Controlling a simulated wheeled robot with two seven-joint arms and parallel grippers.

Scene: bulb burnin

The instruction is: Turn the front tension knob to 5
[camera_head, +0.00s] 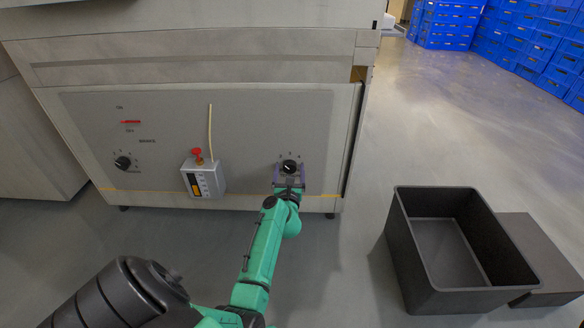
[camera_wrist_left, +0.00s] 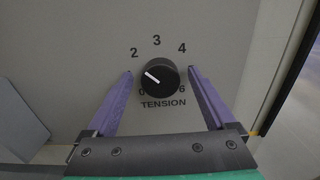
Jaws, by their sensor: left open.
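The front tension knob (camera_wrist_left: 160,77) is a round black dial with a white pointer line, on a grey panel (camera_wrist_left: 85,35) above the word TENSION. Its pointer aims left and slightly up, between the 0 and the 2. The 3 is at the top, the 4 at upper right and the 6 at lower right; no 5 can be read beside my right-hand finger. My left gripper (camera_wrist_left: 161,71) is open, with one purple finger on each side of the knob, apart from it. In the head view the knob (camera_head: 289,166) is just beyond my left gripper (camera_head: 289,179). My right gripper is not in view.
A grey box with a red button (camera_head: 202,178) sits on the panel left of the knob. Another black knob (camera_head: 122,162) and a red switch (camera_head: 131,122) are further left. A dark open bin (camera_head: 403,235) stands on the floor at right. Blue crates (camera_head: 450,25) are stacked behind.

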